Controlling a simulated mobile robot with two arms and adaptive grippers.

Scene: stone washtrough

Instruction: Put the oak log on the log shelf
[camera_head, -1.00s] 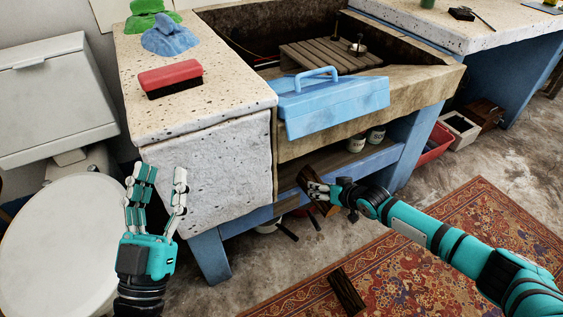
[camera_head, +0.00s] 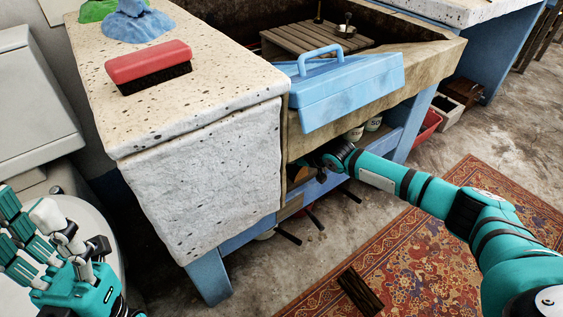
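My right gripper (camera_head: 316,166) reaches in under the stone trough, over the wooden shelf (camera_head: 291,207) behind the blue rail. It is shut on a brown log, whose lighter end (camera_head: 299,174) shows left of the hand; most of the log and the fingers are in shade or hidden. I cannot tell whether the log touches the shelf. Another dark brown log (camera_head: 360,291) lies on the patterned rug. My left gripper (camera_head: 25,235) is open and empty at the lower left, in front of the white round surface.
A blue toolbox (camera_head: 345,92) rests on the trough's front edge (camera_head: 425,85), above my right arm. A red brush (camera_head: 149,66) lies on the speckled stone counter (camera_head: 190,110). Jars (camera_head: 372,123) stand on the shelf's right part. Dark rods jut out below the rail.

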